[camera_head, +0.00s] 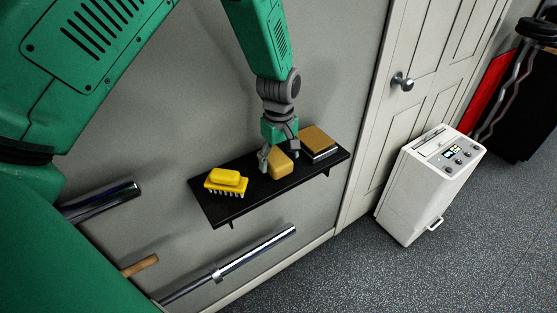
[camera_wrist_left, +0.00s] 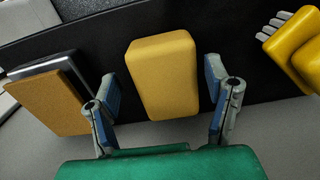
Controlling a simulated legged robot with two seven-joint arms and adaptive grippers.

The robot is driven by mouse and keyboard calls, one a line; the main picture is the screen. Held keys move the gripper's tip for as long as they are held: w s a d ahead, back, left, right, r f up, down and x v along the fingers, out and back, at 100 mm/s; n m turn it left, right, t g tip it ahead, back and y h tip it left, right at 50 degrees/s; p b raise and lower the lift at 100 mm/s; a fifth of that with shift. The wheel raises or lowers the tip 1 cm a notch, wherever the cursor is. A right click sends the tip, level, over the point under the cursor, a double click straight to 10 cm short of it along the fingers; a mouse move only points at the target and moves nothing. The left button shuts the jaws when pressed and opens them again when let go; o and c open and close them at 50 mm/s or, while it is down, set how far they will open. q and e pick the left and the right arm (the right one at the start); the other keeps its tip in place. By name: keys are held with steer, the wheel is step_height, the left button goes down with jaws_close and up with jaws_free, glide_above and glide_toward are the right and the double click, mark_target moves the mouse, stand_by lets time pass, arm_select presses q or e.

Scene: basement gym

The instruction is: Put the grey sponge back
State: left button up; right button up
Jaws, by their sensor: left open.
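A tan-yellow, rounded sponge-like block (camera_head: 280,165) lies on a black wall shelf (camera_head: 262,196). No block that looks grey all over shows. My left gripper (camera_head: 279,154) points down at the tan-yellow block with its fingers open. In the left wrist view the block (camera_wrist_left: 163,75) lies between the spread fingers, with a visible gap on each side. My right gripper is not in view.
A yellow brush (camera_head: 226,182) with pale bristles is on the shelf left of the block. A brown-topped slab with a grey layer (camera_head: 319,142) is on the right. A metal bar (camera_head: 255,250) is below. A white appliance (camera_head: 425,185) stands beside the door (camera_head: 395,110).

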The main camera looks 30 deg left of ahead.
mark_target(277, 157)
arm_select(q)
steer(key=r, duration=0.6)
steer(key=a+r, duration=0.1)
steer(key=r, duration=0.2)
steer(key=shift+r+b, duration=0.3)
steer(key=shift+d+r, duration=0.35)
steer(key=shift+r, duration=0.35)
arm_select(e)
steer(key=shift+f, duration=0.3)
arm_select(q)
steer(key=shift+a, duration=0.2)
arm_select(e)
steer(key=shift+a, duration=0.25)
